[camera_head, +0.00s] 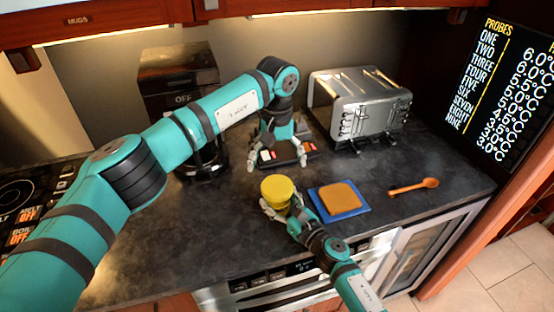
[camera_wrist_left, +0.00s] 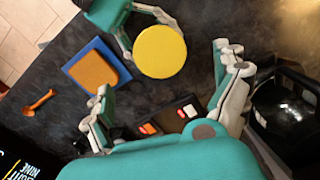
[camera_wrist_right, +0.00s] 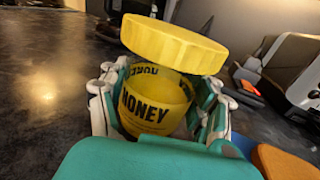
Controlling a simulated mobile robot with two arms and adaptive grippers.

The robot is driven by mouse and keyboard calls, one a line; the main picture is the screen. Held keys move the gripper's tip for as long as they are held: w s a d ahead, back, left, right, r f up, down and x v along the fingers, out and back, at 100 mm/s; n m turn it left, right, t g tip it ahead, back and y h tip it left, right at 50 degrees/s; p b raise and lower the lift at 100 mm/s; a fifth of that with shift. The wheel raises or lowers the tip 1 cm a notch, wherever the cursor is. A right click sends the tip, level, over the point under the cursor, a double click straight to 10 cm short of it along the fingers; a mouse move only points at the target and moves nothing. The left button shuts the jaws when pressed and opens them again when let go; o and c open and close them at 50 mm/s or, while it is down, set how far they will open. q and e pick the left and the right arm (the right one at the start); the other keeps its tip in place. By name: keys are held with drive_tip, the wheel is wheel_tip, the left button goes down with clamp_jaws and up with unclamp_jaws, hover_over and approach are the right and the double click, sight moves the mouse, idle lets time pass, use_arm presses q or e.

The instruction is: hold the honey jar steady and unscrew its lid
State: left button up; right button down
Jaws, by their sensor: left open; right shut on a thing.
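The honey jar (camera_wrist_right: 153,108) stands on the dark counter, clear with a yellow HONEY label. Its wide yellow lid (camera_head: 277,188) is on top and also shows in the left wrist view (camera_wrist_left: 160,52) and the right wrist view (camera_wrist_right: 172,43). My right gripper (camera_head: 283,207) is shut around the jar's body below the lid, one finger on each side. My left gripper (camera_head: 277,160) is open and empty, pointing down behind the lid and apart from it. In the left wrist view, the lid lies beyond its fingertips. The jar's body is mostly hidden from above.
A blue board (camera_head: 352,208) with a tan slab (camera_head: 340,195) lies right of the jar. An orange spoon (camera_head: 413,187) lies farther right. A toaster (camera_head: 360,103) stands behind. A flat black device (camera_head: 302,151) lies near my left gripper. The front left counter is clear.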

sight(277, 185)
use_arm(q)
drive_tip(key=shift+f+m, duration=0.1)
drive_tip(key=shift+m, duration=0.5)
drive_tip(key=shift+f, duration=3.9)
